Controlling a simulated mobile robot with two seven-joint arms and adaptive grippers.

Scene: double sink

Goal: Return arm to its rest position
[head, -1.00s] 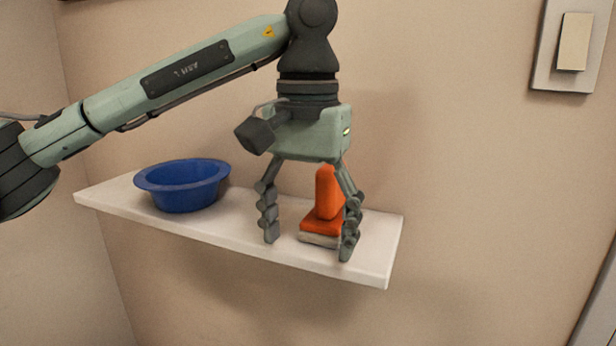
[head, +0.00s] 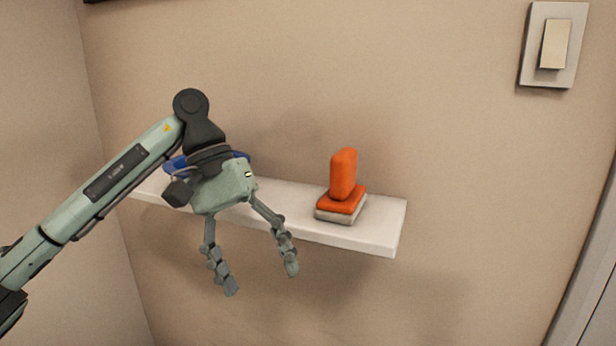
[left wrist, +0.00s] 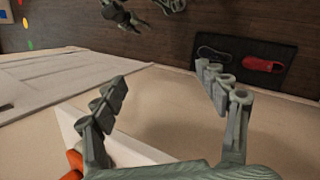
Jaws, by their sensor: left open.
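My left gripper (head: 262,284) is open and empty, hanging in front of and below the front edge of the wall shelf (head: 370,238) in the head view. Its two spread fingers also show in the left wrist view (left wrist: 165,82), with nothing between them. An orange and grey brush-like object (head: 343,190) stands upright at the shelf's right end, apart from the gripper. In the left wrist view, part of an orange thing (left wrist: 73,162) shows at the lower left. My right gripper cannot be made out in the head view.
A blue bowl (head: 177,163) on the shelf is mostly hidden behind my left arm. A light switch (head: 554,44) is on the wall at upper right. In the left wrist view, a dark mat (left wrist: 280,70) holding a red shoe (left wrist: 263,64) lies on the wooden floor.

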